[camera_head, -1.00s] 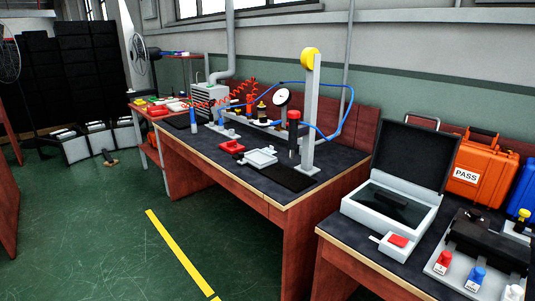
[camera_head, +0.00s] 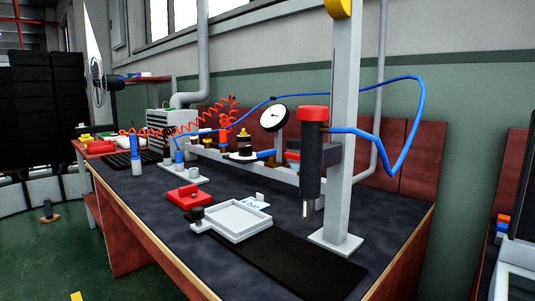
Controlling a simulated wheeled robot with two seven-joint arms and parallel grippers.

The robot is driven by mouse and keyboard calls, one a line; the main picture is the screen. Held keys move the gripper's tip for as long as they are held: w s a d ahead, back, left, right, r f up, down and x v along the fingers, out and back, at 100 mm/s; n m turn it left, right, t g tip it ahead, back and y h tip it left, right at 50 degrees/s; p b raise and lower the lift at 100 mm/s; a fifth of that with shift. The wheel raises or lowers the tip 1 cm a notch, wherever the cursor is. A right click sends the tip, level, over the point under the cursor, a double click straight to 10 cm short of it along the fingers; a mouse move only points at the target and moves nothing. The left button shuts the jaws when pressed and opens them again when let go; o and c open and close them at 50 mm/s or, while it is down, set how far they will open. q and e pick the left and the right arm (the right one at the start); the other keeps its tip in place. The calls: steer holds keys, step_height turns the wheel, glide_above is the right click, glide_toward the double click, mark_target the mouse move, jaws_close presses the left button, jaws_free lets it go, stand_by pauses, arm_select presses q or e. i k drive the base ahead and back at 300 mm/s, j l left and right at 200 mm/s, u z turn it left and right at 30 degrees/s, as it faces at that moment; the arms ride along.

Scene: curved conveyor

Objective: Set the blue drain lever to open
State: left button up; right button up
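A small blue handle (camera_head: 266,154) shows below the round white gauge (camera_head: 274,117), on the pipe assembly at the back of the dark workbench. It appears to lie roughly level, but it is too small to tell its exact setting. I cannot tell for sure that it is the drain lever. Blue-topped parts also stand further left, one on a pale plate (camera_head: 182,176) and one taller blue and white piece (camera_head: 137,158). Neither of my grippers is in view.
A tall grey post (camera_head: 345,140) holds a black tool with a red top (camera_head: 313,115), right of the gauge. A white tray (camera_head: 238,219), a red block (camera_head: 188,196) and a black mat (camera_head: 300,265) lie in front. Blue hose loops at right.

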mark_target(272, 153)
steer(key=i+j+z, duration=0.2)
steer(key=j+z, duration=0.15)
steer(key=j, duration=0.25)
steer(key=i+j+z, duration=0.1)
steer(key=j+z, duration=0.2)
steer(key=j, duration=0.3)
steer(key=j+z, duration=0.35)
steer(key=j, duration=0.25)
